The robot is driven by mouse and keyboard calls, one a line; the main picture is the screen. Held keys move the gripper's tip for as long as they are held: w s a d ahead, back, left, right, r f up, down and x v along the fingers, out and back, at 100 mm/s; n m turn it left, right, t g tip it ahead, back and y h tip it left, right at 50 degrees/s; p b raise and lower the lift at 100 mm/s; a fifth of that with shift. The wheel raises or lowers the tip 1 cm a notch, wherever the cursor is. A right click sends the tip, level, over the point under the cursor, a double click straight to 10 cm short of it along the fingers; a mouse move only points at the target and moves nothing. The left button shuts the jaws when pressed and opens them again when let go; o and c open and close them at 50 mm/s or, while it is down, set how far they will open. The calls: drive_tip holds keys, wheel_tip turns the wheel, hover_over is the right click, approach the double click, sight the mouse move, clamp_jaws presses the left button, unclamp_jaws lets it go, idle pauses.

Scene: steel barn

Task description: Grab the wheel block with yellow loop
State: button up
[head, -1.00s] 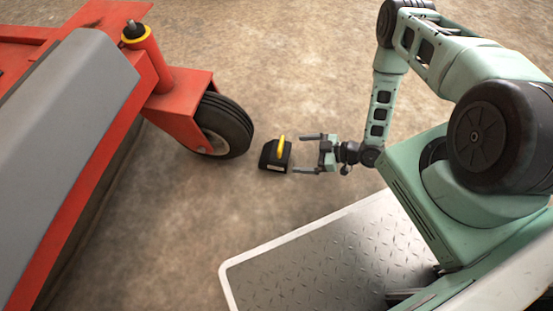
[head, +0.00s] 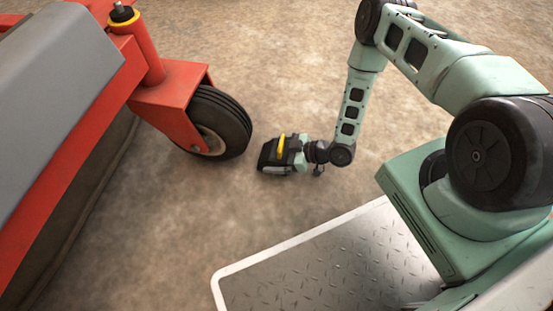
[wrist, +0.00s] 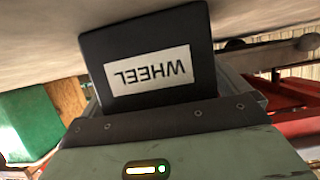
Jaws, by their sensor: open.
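The black wheel block (head: 268,156) sits on the dirt floor beside the red machine's tyre, its yellow loop (head: 281,147) standing up on top. In the wrist view the block (wrist: 150,37) fills the upper middle, with a white label reading WHEEL upside down. My gripper (head: 277,158) is low at the block with its open fingers along the block's two sides. The near finger shows along the block's front side; the far finger is mostly hidden. I cannot tell whether either finger touches it.
The red machine (head: 175,95) with its black tyre (head: 221,122) stands just left of the block. My own base platform is at the lower right. The floor (head: 170,220) in front of the block is clear.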

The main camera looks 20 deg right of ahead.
drive_tip(key=shift+r, duration=0.1)
drive_tip(key=c, duration=1.2)
drive_tip(key=shift+c, duration=0.2)
